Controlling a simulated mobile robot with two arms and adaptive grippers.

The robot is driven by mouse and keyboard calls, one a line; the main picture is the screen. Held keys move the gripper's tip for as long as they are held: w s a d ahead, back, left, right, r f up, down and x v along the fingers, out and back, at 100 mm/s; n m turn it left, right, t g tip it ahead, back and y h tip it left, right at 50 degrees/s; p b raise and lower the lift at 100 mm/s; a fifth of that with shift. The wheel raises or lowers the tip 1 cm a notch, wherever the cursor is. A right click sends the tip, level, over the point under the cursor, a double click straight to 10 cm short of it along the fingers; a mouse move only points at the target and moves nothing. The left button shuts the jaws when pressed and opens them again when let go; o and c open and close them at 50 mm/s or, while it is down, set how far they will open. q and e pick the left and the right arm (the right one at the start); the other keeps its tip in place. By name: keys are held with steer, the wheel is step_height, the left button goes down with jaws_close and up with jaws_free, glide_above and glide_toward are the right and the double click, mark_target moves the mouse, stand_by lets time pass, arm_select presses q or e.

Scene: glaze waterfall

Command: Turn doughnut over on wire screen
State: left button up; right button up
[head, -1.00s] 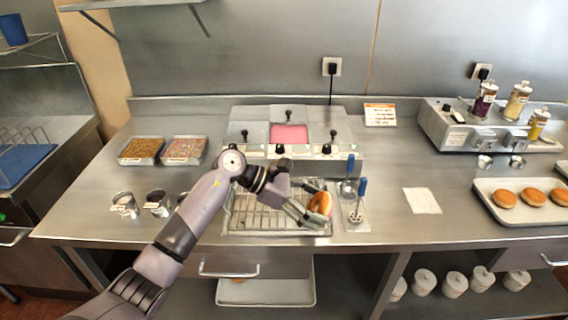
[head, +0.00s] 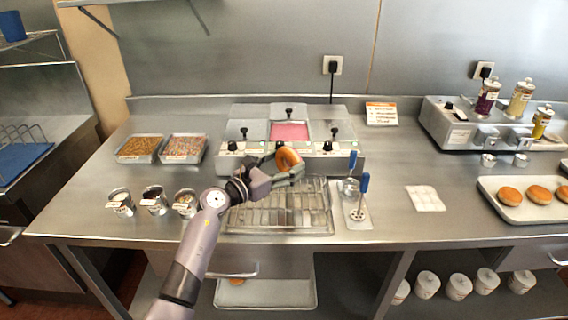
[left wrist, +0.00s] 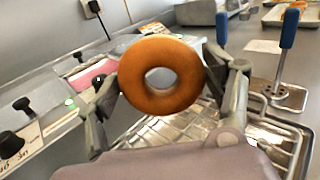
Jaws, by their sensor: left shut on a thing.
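A golden-brown ring doughnut (head: 289,160) is held in the fingers of my left gripper (head: 290,176), raised above the back part of the wire screen. In the left wrist view the doughnut (left wrist: 160,75) stands with its hole toward the camera, between the two fingers of my left gripper (left wrist: 163,78). Its visible face is plain brown. The wire screen (head: 300,220) lies on the counter below, with no doughnut on its visible part. My right gripper is not in view.
A glaze unit with a pink well (head: 289,132) stands right behind the screen. Blue-handled tools (head: 362,190) rest on a small tray to the right. Metal cups (head: 154,200) stand left. A tray of doughnuts (head: 515,213) lies far right. The counter around the paper (head: 424,198) is clear.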

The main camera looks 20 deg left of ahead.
arm_select(q)
step_height(320, 180, down, 5)
steer(key=b, duration=0.3)
steer(key=shift+r+b, duration=0.15)
steer(key=shift+b, duration=0.15)
steer(key=shift+f+b, duration=0.4)
steer(key=shift+f, duration=0.1)
steer(key=shift+f, duration=0.1)
steer(key=o, duration=1.2)
steer(key=shift+o, duration=0.4)
steer(key=shift+p+v, duration=0.3)
steer(key=shift+v, duration=1)
steer(key=shift+p+v, duration=0.3)
steer(key=shift+v, duration=2.15)
